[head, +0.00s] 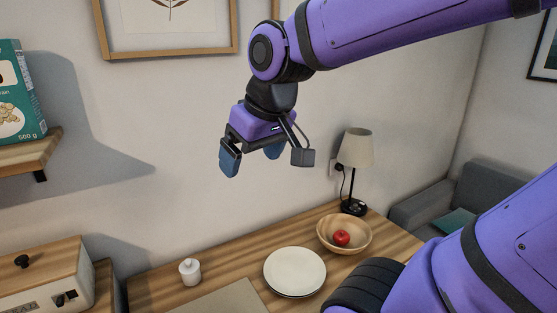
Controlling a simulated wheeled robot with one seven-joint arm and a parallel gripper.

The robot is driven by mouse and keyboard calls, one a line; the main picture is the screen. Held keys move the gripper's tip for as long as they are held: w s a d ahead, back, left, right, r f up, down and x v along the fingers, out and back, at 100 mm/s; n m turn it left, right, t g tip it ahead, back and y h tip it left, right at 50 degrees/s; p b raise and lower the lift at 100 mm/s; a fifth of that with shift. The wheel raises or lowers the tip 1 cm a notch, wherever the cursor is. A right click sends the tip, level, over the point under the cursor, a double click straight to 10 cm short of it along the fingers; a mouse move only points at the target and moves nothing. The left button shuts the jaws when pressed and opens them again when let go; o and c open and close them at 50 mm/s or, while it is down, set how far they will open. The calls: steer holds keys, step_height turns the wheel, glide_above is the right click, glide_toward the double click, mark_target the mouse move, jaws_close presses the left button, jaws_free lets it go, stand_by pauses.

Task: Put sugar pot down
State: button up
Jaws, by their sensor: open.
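A small white lidded pot (190,272), which looks like the sugar pot, stands upright on the wooden countertop (152,288) at the lower left. My gripper (262,160) is open and empty. It hangs in the air in front of the wall, well above the countertop and apart from the pot.
A white plate (294,271) and a wooden bowl (356,246) with a red apple (342,238) stand right of the pot. A lamp (356,150) is behind the bowl. A bread box (45,280) is at left, below a shelf (30,160) with a teal box (18,92).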

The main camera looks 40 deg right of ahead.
steer(key=shift+m+t, duration=0.3)
steer(key=shift+m, duration=0.1)
steer(key=s, duration=0.6)
steer(key=shift+d+r, duration=0.3)
steer(key=shift+d, duration=0.05)
steer(key=shift+w, duration=0.1)
